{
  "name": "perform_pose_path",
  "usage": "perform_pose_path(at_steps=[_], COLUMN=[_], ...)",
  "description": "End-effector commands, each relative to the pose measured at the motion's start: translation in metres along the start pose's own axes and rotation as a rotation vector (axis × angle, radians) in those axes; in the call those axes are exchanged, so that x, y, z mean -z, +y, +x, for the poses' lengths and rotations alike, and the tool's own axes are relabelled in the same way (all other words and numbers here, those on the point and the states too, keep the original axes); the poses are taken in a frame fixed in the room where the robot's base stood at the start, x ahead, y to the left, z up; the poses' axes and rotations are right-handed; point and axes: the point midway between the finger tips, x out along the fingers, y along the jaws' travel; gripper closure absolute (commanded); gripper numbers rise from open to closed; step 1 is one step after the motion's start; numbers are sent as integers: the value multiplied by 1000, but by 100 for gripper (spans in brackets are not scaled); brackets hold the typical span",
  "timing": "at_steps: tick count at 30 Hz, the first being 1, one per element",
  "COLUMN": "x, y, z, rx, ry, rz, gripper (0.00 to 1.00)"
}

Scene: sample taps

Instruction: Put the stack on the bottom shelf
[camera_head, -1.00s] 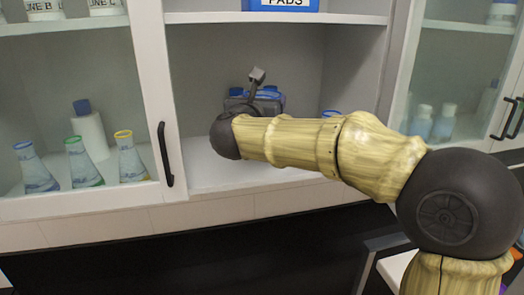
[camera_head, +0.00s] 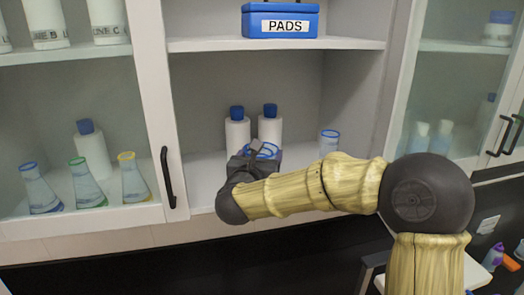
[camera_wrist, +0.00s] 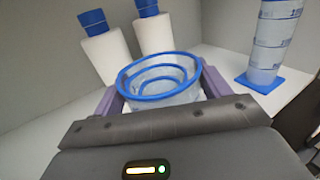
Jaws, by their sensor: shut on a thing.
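The stack is clear nested cups with blue rims (camera_wrist: 160,78), upright between the purple fingers of my gripper (camera_wrist: 162,92) in the wrist view. My gripper is shut on it. In the head view the blue rims of the stack (camera_head: 263,150) show just beyond my dark gripper (camera_head: 256,158), in the front of the open cabinet bay. The bottom shelf (camera_head: 202,178) is the white board under them. The underside of the stack is hidden, so I cannot tell whether it touches the shelf.
Two white bottles with blue caps (camera_head: 237,132) (camera_head: 270,126) stand behind the stack. A clear blue-rimmed vessel (camera_head: 329,144) stands to the right; its blue base shows in the wrist view (camera_wrist: 260,82). A blue PADS box (camera_head: 281,20) sits on the shelf above. Glass-door cabinets flank the bay.

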Motion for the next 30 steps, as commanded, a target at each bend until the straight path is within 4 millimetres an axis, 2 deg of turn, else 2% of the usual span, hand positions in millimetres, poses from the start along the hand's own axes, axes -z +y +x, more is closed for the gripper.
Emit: perform_pose_path(at_steps=[11, 12, 15, 27, 30], x=[3, 2, 2, -2, 2], y=[-3, -3, -3, -2, -2], z=[2, 2, 2, 1, -7], rx=[6, 6, 6, 5, 3], ry=[-3, -2, -2, -2, -5], rz=[1, 1, 1, 0, 0], gripper=[47, 20, 3, 3, 3])
